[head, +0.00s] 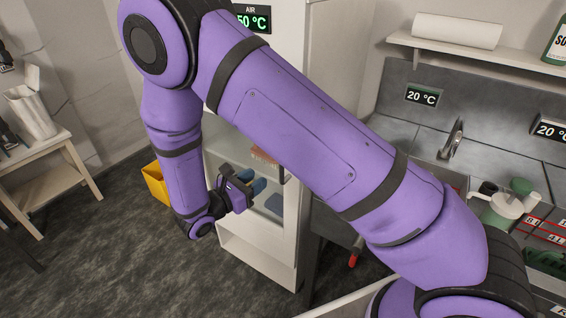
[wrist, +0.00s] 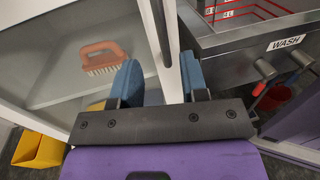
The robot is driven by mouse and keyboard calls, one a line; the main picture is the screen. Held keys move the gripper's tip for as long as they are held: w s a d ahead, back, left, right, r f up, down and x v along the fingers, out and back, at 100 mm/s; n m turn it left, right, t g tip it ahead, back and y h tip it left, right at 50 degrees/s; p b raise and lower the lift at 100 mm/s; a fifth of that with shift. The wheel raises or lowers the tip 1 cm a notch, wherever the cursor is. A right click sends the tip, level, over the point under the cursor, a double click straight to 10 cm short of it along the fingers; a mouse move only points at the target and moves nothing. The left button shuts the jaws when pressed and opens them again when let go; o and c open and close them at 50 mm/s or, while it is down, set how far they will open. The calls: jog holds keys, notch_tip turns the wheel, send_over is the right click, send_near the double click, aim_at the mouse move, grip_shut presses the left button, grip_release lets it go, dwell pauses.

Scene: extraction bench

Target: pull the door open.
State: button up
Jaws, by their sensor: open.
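The door (head: 235,155) is a glass panel in a white frame on the front of a tall white cabinet (head: 290,60). It looks closed, though my arm hides part of it. In the wrist view its white frame (wrist: 175,50) carries a thin grey upright handle (wrist: 160,30). The handle also shows as a dark bar in the head view (head: 282,175). My gripper (head: 253,183) is in front of the door, empty. In the wrist view its blue fingers (wrist: 158,78) are apart, one on each side of the handle's line; contact cannot be told.
A brush (wrist: 103,58) lies behind the glass. A yellow bin (head: 155,183) stands on the floor left of the cabinet. A grey bench marked WASH (wrist: 285,42), with red and blue handled tools (wrist: 262,88) on its side, stands close to the right. Floor in front is clear.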

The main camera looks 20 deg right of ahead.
send_over(282, 183)
jog(key=shift+w+d, duration=0.1)
jog(key=shift+w, duration=0.3)
grip_shut()
